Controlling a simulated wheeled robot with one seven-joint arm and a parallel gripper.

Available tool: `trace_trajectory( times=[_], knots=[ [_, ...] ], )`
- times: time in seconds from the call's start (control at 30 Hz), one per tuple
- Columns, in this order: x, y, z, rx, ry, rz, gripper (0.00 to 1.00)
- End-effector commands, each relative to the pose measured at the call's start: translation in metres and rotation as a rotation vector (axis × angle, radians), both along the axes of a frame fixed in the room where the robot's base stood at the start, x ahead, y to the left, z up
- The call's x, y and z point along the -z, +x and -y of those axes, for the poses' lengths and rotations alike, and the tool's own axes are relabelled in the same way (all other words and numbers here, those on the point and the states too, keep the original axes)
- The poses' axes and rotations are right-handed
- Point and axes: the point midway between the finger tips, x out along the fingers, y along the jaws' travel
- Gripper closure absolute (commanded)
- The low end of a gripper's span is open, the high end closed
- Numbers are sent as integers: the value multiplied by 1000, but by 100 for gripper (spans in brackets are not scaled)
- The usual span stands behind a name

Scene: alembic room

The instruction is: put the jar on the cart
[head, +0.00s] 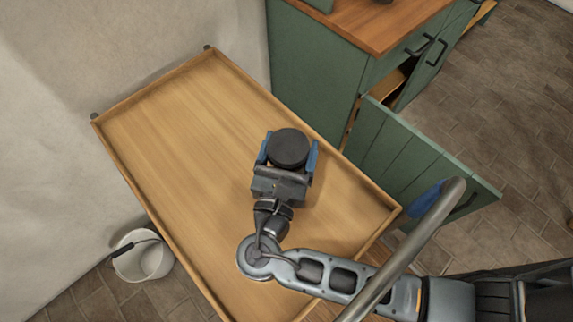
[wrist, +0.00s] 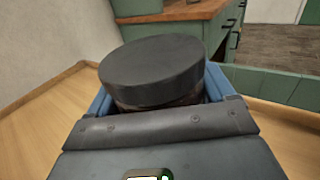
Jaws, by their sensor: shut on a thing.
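The jar (head: 289,148) has a round, flat black lid and sits between the two blue fingers of my gripper (head: 288,152). My gripper is shut on it. In the wrist view the jar's lid (wrist: 152,70) fills the middle, and a strip of its dark body shows below the lid. The cart (head: 180,140) has a wooden tray top with a low rim, and the jar and gripper are over its middle. Whether the jar's base touches the tray cannot be told, since the gripper and lid hide it.
A green cabinet (head: 318,75) with a wooden top stands behind the cart, its door (head: 415,150) swung open along the cart's right side. A white bucket (head: 142,258) is on the floor at left. A pale wall (head: 100,50) borders the cart. The tray is otherwise bare.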

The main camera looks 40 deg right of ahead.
Motion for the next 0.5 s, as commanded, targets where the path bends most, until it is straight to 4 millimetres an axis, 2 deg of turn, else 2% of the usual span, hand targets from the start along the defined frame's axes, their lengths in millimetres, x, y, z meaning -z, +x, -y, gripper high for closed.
trace_trajectory(
  times=[0.17,0.27,0.5],
  knots=[
    [10,-8,-15,-1,1,1,54],
    [16,-10,-17,0,0,0,54],
    [47,-9,-17,0,-1,0,54]
  ],
)
